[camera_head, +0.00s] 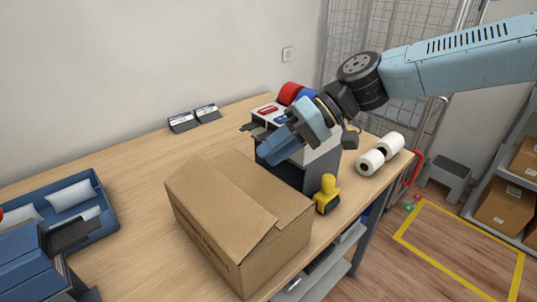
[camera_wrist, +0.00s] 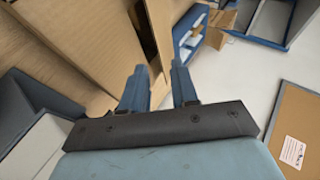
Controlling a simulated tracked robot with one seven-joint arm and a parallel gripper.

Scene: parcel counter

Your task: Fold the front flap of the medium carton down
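The medium carton (camera_head: 215,208) is a brown box on the table, low centre in the head view. Its top flaps lie nearly flat or slightly raised, with a slanting edge between them. I cannot tell which one is the front flap. The carton seems to fill the upper left of the wrist view (camera_wrist: 85,35), with a dark gap along one edge. My gripper (camera_head: 268,156) is above and beyond the carton's far right side in the head view. In the wrist view its two blue fingers (camera_wrist: 158,70) stand apart with nothing visible between them. Contact with the carton cannot be told.
A yellow hand-held device (camera_head: 327,194) stands right of the carton. White rolls (camera_head: 370,162) lie near the table's right edge. A blue tray (camera_head: 99,226) with white packets is at left. Two small card stands (camera_head: 182,122) are at the back.

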